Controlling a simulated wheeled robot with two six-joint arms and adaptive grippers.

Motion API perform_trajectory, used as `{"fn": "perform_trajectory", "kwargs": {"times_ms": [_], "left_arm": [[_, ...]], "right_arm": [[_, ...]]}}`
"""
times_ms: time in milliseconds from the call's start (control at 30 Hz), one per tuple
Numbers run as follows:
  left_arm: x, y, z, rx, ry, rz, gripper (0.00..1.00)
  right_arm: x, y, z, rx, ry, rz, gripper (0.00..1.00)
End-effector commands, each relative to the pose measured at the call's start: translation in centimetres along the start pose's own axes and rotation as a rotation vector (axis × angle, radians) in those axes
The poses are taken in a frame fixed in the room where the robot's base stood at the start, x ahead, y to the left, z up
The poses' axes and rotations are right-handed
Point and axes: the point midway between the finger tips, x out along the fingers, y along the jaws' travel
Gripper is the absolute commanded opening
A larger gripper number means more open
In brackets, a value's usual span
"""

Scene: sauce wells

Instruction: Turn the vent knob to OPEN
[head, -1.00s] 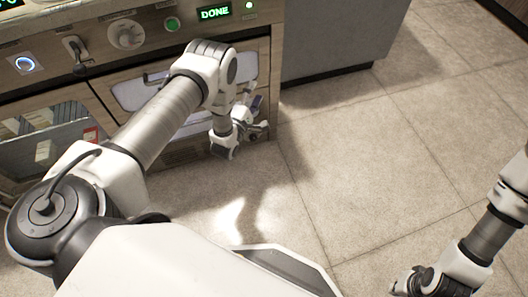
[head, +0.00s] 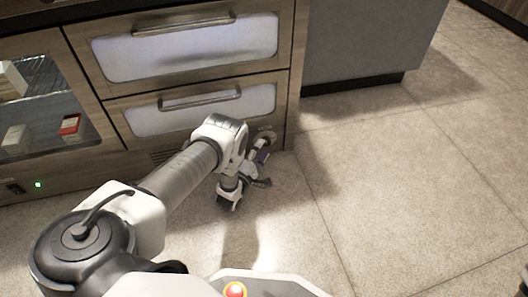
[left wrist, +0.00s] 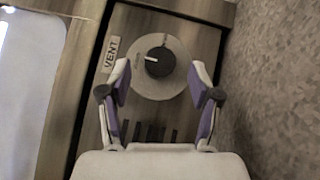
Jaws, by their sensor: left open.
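The vent knob (left wrist: 160,62) is dark and round, with a white pointer line directed left in the left wrist view. It sits on a pale round dial (left wrist: 150,87) whose markings are too small to read. A VENT label (left wrist: 111,54) is left of the dial. My left gripper (left wrist: 160,73) is open, its two purple-padded fingers on either side of the dial in this view; whether they touch it I cannot tell. In the head view the left gripper (head: 260,166) is low by the cabinet's bottom right corner, and the knob is not clearly visible. My right gripper is out of view.
Dark vent slots (left wrist: 150,132) lie below the dial in the left wrist view. Two drawers with bar handles, an upper one (head: 185,45) and a lower one (head: 205,110), front the cabinet. A glass-fronted compartment (head: 45,100) is at left. Tiled floor (head: 400,170) at right is clear.

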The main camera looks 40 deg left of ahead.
Motion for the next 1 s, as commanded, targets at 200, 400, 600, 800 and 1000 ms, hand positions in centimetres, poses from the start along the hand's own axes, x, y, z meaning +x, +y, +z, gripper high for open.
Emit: {"fn": "perform_trajectory", "kwargs": {"times_ms": [200, 400, 600, 800, 1000], "left_arm": [[1.8, -0.1, 0.0, 0.0, 0.0, -0.001, 0.63], [1.8, 0.0, 0.0, 0.0, 0.0, -0.001, 0.53], [1.8, 0.0, 0.0, 0.0, 0.0, -0.001, 0.03], [1.8, 0.1, 0.0, 0.004, 0.0, -0.005, 0.03], [1.8, 0.4, 0.1, 0.034, 0.002, -0.035, 0.03]], "right_arm": [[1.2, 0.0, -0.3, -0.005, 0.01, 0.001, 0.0], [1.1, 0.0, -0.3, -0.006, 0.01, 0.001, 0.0], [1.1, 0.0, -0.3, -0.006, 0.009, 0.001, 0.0], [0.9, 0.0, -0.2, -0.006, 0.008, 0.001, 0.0], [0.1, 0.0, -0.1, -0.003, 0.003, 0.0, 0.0]]}}
